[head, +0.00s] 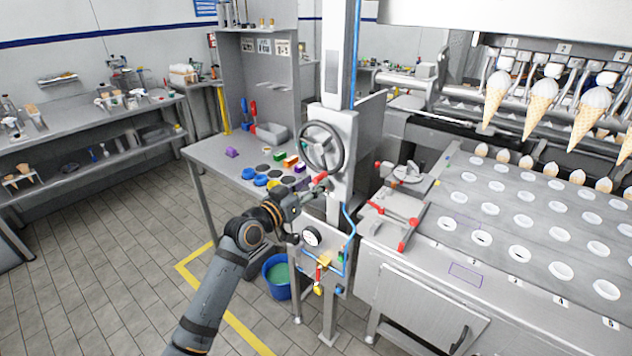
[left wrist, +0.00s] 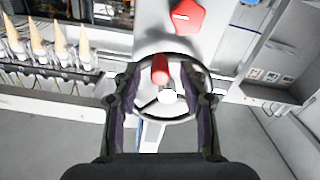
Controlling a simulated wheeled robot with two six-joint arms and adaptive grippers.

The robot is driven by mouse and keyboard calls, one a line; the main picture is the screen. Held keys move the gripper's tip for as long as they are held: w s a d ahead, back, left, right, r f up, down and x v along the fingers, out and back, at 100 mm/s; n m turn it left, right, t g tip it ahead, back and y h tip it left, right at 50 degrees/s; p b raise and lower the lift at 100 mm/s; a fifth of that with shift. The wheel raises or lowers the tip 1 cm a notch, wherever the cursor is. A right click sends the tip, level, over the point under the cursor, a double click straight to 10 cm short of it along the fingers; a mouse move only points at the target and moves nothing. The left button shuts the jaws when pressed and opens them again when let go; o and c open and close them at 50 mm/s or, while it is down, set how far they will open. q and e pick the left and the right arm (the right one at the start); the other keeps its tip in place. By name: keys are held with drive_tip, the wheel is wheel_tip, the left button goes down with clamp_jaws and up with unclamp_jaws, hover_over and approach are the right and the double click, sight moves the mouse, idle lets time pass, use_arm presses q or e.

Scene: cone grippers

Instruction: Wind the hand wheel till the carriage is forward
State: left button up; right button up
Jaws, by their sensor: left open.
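The hand wheel (head: 303,150) is a dark ring with spokes on the front of a grey column. It also shows in the left wrist view (left wrist: 160,118), with a red handle (left wrist: 160,68) near its top there. My left gripper (head: 314,189) is just below the wheel in the head view. Its fingers stand apart in the left wrist view, one on each side of the red handle; contact cannot be told. The carriage (head: 460,92) is at the upper right, with ice cream cones (head: 537,108) hanging in a row. My right gripper is not in view.
A tray with rows of round holes (head: 520,252) lies below the hanging cones. A grey worktable (head: 215,150) with coloured blocks stands left of the column. A blue bucket (head: 277,290) is on the floor below. A gauge panel (head: 325,255) sits under the wheel.

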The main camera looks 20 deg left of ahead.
use_arm(q)
drive_tip(key=shift+x, duration=0.85)
clamp_jaws()
